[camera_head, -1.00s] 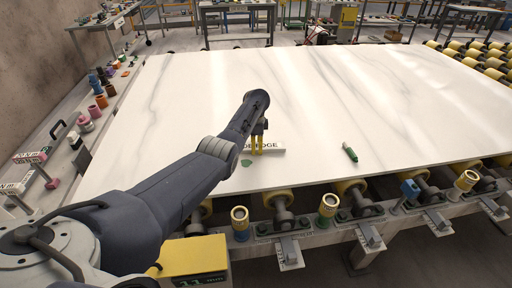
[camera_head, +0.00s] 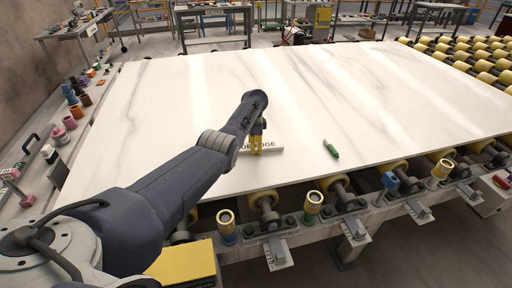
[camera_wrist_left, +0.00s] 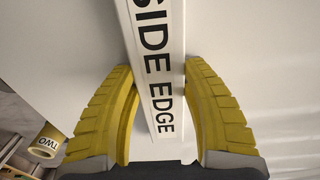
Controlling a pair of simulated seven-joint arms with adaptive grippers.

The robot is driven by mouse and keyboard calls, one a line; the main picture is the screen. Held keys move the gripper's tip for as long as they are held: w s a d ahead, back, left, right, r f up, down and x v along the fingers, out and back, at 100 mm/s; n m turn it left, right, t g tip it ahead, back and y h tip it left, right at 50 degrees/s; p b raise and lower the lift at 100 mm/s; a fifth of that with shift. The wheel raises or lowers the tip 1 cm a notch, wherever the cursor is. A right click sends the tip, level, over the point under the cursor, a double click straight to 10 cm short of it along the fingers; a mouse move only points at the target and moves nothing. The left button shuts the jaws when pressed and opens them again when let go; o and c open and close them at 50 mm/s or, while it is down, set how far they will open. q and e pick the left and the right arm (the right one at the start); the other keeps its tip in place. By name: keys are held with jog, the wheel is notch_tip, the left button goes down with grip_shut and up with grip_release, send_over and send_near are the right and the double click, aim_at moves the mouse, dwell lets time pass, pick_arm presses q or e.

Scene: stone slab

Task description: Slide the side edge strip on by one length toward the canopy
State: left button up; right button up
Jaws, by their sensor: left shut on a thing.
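The side edge strip (camera_head: 273,149) is a pale bar lettered "SIDE EDGE". It lies on the white marbled slab (camera_head: 330,95) near the slab's front edge. My left gripper (camera_head: 256,150) has its yellow fingers shut on the strip from both sides. In the left wrist view the strip (camera_wrist_left: 155,70) runs up between the two ridged finger pads, and its far end is out of frame. My right gripper is not in view. I cannot make out a canopy.
A green marker-like object (camera_head: 331,148) lies on the slab right of the strip. Yellow rollers (camera_head: 263,200) and small cups (camera_head: 313,204) line the front below the slab. Cups and tools stand on a ledge (camera_head: 50,165) at the left. The slab's middle is clear.

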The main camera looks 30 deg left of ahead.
pick_arm(q)
jog(key=shift+d+f, duration=0.1)
jog(key=shift+d, duration=0.05)
jog(key=o, duration=1.6)
jog(key=shift+c, duration=0.2)
notch_tip(320, 180, up, 12)
